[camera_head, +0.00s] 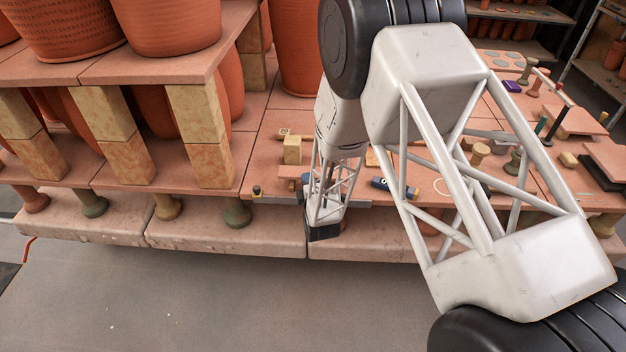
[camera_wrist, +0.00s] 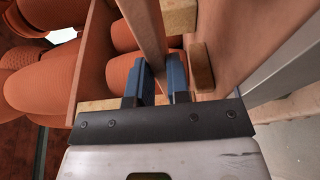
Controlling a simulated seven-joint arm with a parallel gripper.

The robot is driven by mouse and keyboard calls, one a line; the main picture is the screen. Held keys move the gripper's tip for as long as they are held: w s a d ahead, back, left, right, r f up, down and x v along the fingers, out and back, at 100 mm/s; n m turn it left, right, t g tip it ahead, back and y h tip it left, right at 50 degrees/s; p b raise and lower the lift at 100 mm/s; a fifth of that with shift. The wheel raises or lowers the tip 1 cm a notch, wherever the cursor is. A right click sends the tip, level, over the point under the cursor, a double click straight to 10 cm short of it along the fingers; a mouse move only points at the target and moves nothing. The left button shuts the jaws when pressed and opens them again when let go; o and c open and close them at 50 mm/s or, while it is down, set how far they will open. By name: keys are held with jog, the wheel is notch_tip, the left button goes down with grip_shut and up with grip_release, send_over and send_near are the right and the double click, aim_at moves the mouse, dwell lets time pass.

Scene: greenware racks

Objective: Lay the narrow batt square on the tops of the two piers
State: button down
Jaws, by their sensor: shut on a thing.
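My gripper (camera_wrist: 160,78) shows in the wrist view with its two blue fingers closed on the edge of a thin reddish-brown board, the narrow batt (camera_wrist: 143,32). The batt runs from between the fingers to the top of the picture. Pale yellow blocks, which look like piers, show above right of the fingers (camera_wrist: 180,16) and at left beside them (camera_wrist: 100,104). In the head view a short pale yellow block (camera_head: 291,150) stands on the shelf left of my arm. A second pier is not clear there; my arm covers much of that spot.
At left, tall yellow piers (camera_head: 195,105) carry a shelf with large terracotta pots (camera_head: 172,25). A rounded brown piece (camera_wrist: 200,68) lies close right of the fingers. Small tools and props, including a purple box (camera_head: 512,86), crowd the right shelf. Grey floor (camera_head: 180,300) is clear in front.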

jog(key=shift+r, duration=1.65)
jog(key=w+r, duration=0.8)
jog(key=w, duration=0.4)
jog(key=shift+w+r, duration=0.3)
jog(key=shift+r, duration=0.05)
jog(key=shift+f, duration=0.15)
jog(key=shift+f, duration=2.75)
jog(key=shift+f, duration=0.65)
jog(key=c, duration=0.5)
grip_release()
